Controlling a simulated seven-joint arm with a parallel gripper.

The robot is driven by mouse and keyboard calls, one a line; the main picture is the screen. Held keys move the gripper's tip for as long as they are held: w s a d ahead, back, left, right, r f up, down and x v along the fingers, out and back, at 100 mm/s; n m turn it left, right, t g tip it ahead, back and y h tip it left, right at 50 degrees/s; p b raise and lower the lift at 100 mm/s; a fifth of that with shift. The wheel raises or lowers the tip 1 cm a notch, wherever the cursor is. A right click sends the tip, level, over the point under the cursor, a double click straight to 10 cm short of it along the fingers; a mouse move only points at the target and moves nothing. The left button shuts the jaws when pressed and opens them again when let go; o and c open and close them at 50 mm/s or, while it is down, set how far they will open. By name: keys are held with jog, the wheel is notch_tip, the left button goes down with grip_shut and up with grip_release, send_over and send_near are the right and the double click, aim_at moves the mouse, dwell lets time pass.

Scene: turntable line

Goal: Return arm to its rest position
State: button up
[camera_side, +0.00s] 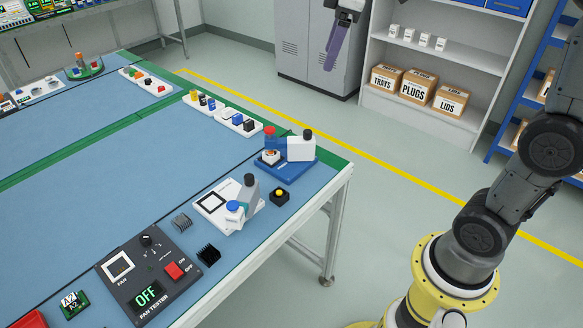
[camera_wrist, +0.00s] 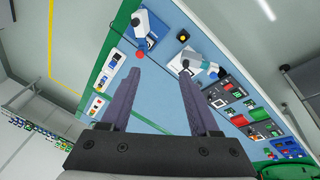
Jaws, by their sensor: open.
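My gripper (camera_side: 331,62) hangs at the top of the side view, against the grey cabinet and high relative to the workbench. Its purple fingers are seen nearly edge-on there, and the wrist above is cut off. In the wrist view my gripper (camera_wrist: 160,73) has its two purple fingers well apart, with nothing between them. The blue-topped workbench (camera_wrist: 168,103) lies beyond the fingertips in that view, with clear space between. My gripper touches nothing visible.
The workbench (camera_side: 105,205) holds a fan tester (camera_side: 150,277), a blue fixture (camera_side: 290,172), a white fixture (camera_side: 215,215), and a yellow-topped button (camera_side: 279,196). A grey cabinet (camera_side: 305,50) and shelf with boxes (camera_side: 412,85) stand behind. The floor between is clear.

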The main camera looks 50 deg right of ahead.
jog(key=s+a+f+m+t, duration=0.1)
jog(key=s+a, duration=0.1)
jog(key=s, duration=0.5)
jog(key=s+a+f+m+t, duration=0.1)
jog(key=s+a, duration=0.1)
jog(key=s, duration=0.5)
jog(key=s+f+m, duration=0.4)
jog(key=s+f, duration=0.2)
jog(key=f, duration=0.2)
jog(key=shift+s+a+f+m+y, duration=0.2)
jog(key=shift+s+a+m+y, duration=0.1)
jog(key=shift+a+m, duration=0.1)
